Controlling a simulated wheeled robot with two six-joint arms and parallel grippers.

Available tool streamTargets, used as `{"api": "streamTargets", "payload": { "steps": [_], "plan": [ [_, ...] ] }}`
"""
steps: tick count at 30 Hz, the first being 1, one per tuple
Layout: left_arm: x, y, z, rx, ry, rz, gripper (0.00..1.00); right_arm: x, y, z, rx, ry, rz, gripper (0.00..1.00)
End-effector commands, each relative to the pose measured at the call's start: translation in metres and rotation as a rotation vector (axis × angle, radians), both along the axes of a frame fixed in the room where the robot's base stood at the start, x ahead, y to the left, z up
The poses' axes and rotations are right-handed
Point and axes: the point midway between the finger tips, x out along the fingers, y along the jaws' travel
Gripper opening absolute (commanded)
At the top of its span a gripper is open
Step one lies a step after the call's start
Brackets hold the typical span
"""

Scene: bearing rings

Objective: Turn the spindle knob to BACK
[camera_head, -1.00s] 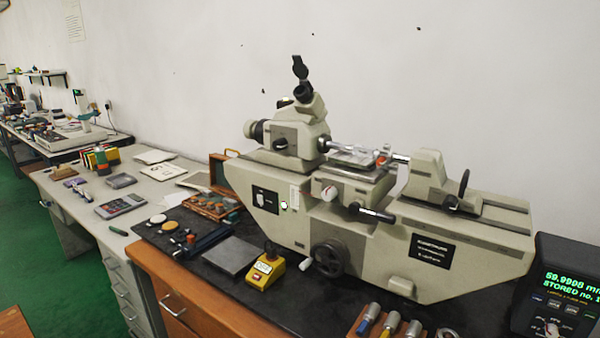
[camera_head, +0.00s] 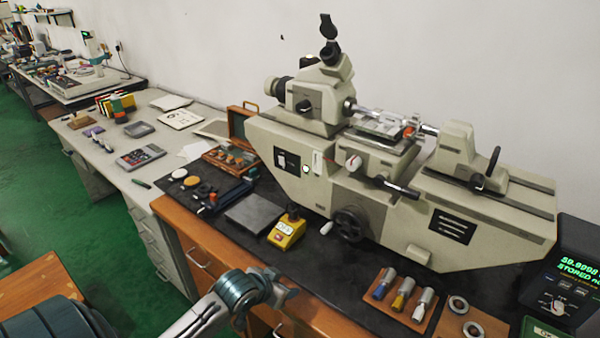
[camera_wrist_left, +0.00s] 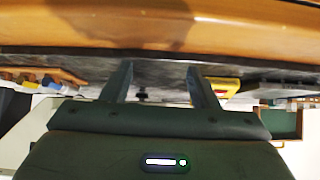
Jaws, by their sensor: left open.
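The grey-beige measuring machine (camera_head: 330,200) stands on the black-topped bench. A small knob with white and red (camera_head: 353,163) sits on the front of its carriage; its marks are too small to read. I cannot tell for sure that this is the spindle knob. A dark handwheel (camera_head: 349,224) is below it. My left arm comes in at the bottom of the head view, in front of the bench and well apart from the machine. In the left wrist view my left gripper (camera_wrist_left: 160,78) is open, with nothing between its fingers. My right gripper is not in view.
The wooden bench edge (camera_head: 230,255) lies close to my left arm. A yellow box (camera_head: 287,232), a grey plate (camera_head: 248,214) and a wooden tool holder (camera_head: 402,300) stand before the machine. A display unit (camera_head: 565,275) is at the right.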

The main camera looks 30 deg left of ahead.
Motion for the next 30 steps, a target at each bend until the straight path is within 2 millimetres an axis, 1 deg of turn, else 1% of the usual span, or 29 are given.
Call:
{"api": "streamTargets", "payload": {
  "steps": [1,2,5,7,8,9,11,12,14,15,18,21,22,26,30],
  "plan": [
    [0.017,0.008,0.012,-0.006,-0.041,-0.002,0.54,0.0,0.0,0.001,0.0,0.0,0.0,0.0],
    [0.025,0.013,0.019,-0.014,-0.063,-0.001,0.54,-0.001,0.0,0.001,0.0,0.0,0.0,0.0],
    [0.061,0.031,0.05,-0.044,-0.159,-0.001,0.54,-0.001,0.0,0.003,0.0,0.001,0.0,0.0],
    [0.091,0.049,0.082,-0.071,-0.247,0.001,0.54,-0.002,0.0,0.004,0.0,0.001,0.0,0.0],
    [0.104,0.058,0.099,-0.086,-0.29,0.002,0.54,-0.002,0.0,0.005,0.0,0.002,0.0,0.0],
    [0.122,0.072,0.125,-0.107,-0.349,0.006,0.54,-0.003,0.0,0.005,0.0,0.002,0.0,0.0],
    [0.147,0.094,0.168,-0.143,-0.445,0.013,0.54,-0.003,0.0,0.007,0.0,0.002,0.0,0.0],
    [0.161,0.109,0.197,-0.166,-0.506,0.018,0.54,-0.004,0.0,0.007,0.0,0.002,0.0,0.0],
    [0.176,0.128,0.237,-0.201,-0.587,0.027,0.54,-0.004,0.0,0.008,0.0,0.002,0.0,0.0],
    [0.183,0.139,0.26,-0.221,-0.633,0.031,0.54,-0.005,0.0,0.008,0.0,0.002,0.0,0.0],
    [0.193,0.159,0.304,-0.259,-0.719,0.038,0.54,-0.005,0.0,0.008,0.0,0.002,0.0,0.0],
    [0.197,0.169,0.325,-0.28,-0.76,0.042,0.54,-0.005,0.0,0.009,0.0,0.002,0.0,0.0],
    [0.198,0.17,0.328,-0.283,-0.767,0.043,0.54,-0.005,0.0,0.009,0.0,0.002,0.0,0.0],
    [0.205,0.171,0.33,-0.289,-0.772,0.047,0.54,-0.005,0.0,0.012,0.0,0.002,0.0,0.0],
    [0.22,0.168,0.331,-0.291,-0.771,0.048,0.54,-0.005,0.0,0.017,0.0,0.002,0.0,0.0]
  ]
}}
